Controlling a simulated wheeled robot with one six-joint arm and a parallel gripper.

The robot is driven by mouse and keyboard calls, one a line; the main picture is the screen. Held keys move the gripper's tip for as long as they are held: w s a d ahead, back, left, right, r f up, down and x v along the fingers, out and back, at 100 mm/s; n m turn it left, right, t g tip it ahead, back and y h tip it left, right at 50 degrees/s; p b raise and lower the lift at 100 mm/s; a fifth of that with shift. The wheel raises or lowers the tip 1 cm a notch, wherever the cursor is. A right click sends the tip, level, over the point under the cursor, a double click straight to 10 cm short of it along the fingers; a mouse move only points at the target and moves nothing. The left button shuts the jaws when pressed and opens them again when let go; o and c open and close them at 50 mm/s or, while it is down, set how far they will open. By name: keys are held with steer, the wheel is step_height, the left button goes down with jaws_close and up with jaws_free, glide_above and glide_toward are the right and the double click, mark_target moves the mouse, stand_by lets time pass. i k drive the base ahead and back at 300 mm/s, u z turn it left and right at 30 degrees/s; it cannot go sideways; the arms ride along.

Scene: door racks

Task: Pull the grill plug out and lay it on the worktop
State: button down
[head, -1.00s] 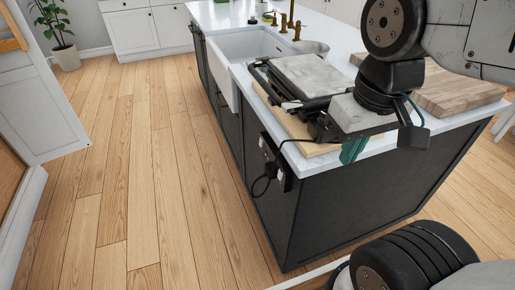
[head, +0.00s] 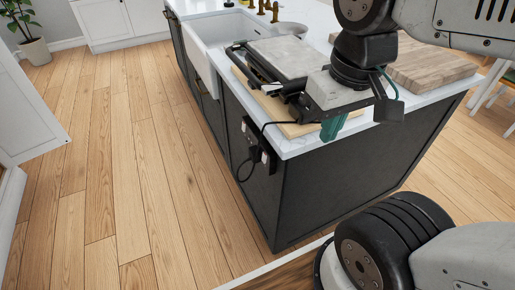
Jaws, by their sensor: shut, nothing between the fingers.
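The grill (head: 286,56), with a grey top plate and black frame, sits on the worktop (head: 350,109) near its left edge. Its black cord runs over the edge and loops down the dark side panel. The black plug (head: 251,153) is at the socket strip (head: 265,160) on that panel; it is small and dark, but looks seated there. My gripper (head: 333,128) has teal fingers that show below its grey body, at the worktop's front edge, right of the plug and higher in the picture. It is shut and empty. Its body hides part of the grill's right side.
A wooden board (head: 291,128) lies under the grill's front. A larger cutting board (head: 425,66) is at the right, behind my arm. A white sink (head: 215,42) is farther back. The wooden floor (head: 160,190) left of the island is clear.

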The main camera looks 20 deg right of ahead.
mark_target(252, 150)
steer(key=z, duration=3.15)
steer(key=k, duration=1.65)
steer(key=u, duration=2)
